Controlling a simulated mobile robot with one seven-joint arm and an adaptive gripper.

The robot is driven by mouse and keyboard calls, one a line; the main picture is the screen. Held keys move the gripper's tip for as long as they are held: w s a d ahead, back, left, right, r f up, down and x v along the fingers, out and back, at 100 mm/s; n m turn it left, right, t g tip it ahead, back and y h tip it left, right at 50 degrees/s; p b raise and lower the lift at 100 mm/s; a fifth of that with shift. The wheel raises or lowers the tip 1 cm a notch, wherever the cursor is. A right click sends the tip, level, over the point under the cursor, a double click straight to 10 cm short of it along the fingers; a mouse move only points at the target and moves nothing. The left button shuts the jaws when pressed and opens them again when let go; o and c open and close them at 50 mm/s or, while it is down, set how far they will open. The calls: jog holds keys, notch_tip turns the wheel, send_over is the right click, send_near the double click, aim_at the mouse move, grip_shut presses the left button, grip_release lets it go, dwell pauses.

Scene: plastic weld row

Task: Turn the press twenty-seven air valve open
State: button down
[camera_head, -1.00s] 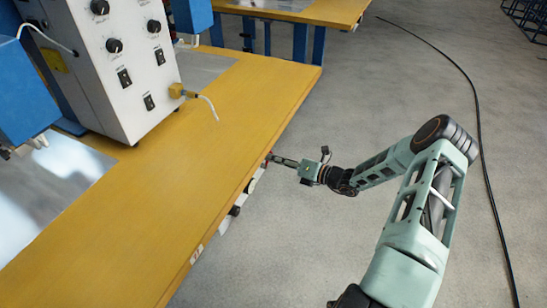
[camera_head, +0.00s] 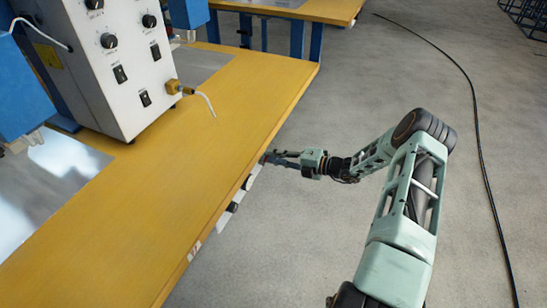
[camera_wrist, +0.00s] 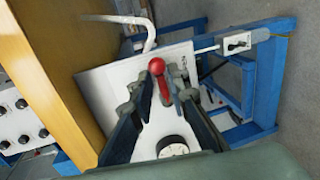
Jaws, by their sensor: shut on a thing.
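The air valve's red-knobbed handle (camera_wrist: 163,80) shows in the wrist view, in front of a white panel (camera_wrist: 105,75) below the table edge. My gripper (camera_wrist: 160,88) has its two dark fingers on either side of the handle and is shut on it. The red knob sticks out past the fingertips. In the head view my gripper (camera_head: 272,157) reaches under the front edge of the yellow table, and the handle is hidden there. The valve body is mostly covered by my fingers, so I cannot tell its exact angle.
A round gauge (camera_wrist: 173,147) sits on the panel below the handle. The yellow table (camera_head: 170,170) carries a white control box (camera_head: 125,75). A blue frame (camera_wrist: 265,80) stands beyond the panel.

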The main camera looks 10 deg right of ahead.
jog(key=shift+d+f, duration=0.1)
dwell(0.3)
jog(key=c, duration=2)
grip_release()
jog(key=v, duration=1.2)
